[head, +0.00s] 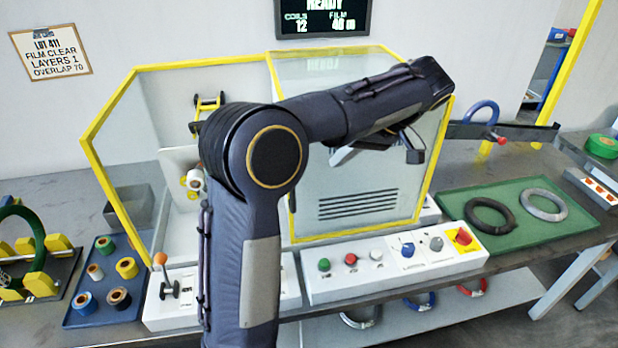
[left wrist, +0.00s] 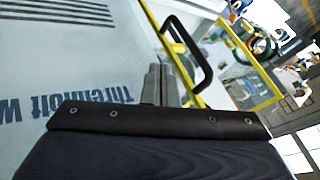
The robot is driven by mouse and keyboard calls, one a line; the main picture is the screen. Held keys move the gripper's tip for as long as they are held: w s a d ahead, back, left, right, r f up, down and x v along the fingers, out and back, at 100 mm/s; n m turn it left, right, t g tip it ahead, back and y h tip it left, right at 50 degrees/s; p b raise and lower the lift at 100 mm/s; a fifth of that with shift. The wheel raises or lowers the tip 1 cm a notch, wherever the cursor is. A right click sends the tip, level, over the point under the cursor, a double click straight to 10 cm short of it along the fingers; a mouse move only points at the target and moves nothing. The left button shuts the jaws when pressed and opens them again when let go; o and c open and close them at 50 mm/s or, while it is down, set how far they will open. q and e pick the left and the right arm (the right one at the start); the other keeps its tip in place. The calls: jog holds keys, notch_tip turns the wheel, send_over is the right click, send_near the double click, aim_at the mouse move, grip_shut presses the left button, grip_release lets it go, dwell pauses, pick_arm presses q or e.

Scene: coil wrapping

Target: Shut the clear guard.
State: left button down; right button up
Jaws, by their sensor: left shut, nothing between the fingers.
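The clear guard (head: 425,185) is a see-through panel with yellow edges. It covers the right part of the machine, and the left part stands open to the front. Its yellow edge and black bar handle (left wrist: 207,65) show in the left wrist view; in the head view my arm hides the handle. My left gripper (head: 340,157) is in front of the panel, shut and empty. In the left wrist view its closed fingers (left wrist: 158,78) are beside the handle, on the panel side. I cannot tell whether they touch it. My right gripper is not in view.
A control box (head: 395,262) with buttons and knobs runs along the front. An orange-tipped lever (head: 160,260) and a blue tray of tape rolls (head: 75,318) are at left. A green mat (head: 570,228) with two rings lies at right. White rolls (head: 195,180) show inside the opening.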

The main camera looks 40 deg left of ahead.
pick_arm(q)
jog(key=s+a+f, duration=0.4)
jog(key=s, duration=0.1)
jog(key=shift+a+p, duration=0.3)
jog(key=shift+a, duration=0.05)
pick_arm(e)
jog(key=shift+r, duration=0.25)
